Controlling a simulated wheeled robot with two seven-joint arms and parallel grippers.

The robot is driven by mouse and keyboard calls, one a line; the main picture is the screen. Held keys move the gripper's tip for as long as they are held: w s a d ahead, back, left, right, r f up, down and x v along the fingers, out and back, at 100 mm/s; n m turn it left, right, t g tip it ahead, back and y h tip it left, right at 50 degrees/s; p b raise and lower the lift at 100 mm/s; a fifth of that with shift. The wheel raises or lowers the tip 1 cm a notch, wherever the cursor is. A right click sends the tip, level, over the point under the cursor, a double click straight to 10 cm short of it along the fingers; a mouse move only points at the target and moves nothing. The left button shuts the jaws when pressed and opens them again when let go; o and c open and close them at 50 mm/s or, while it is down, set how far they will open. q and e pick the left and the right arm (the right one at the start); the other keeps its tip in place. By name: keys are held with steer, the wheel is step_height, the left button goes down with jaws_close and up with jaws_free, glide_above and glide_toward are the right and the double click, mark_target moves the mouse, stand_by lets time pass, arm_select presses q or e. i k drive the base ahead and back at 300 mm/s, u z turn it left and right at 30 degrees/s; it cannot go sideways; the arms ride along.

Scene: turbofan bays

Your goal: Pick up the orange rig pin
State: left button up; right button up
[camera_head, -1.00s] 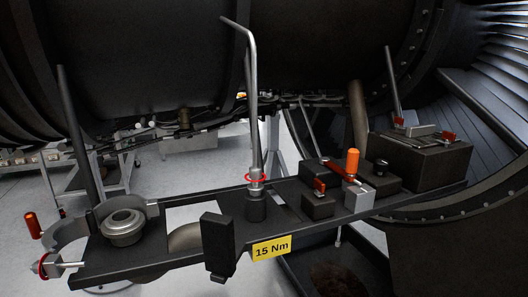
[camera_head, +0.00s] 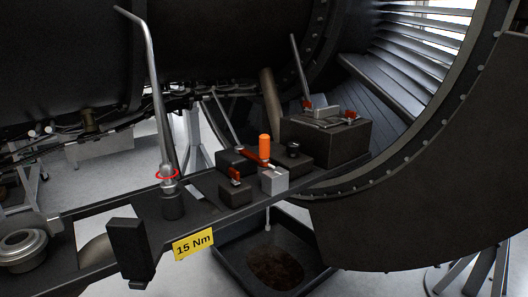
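The orange rig pin (camera_head: 264,147) stands upright near the middle of the head view, its orange grip on top. It rises at a small light grey block (camera_head: 274,181) on the dark shelf; where its lower end sits is not clear. Neither of my grippers shows in this view.
The dark shelf (camera_head: 105,207) carries a bent metal rod (camera_head: 157,100) with a red ring, a grey ring-shaped fitting (camera_head: 22,250), and dark blocks with red levers. A yellow "15 Nm" label (camera_head: 193,244) is on its front. A dark tray (camera_head: 230,261) lies below. The engine casing (camera_head: 60,60) rises behind.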

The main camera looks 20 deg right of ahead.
mark_target(264, 140)
steer(key=z, duration=1.95)
steer(key=i, duration=1.35)
steer(key=u, duration=2.1)
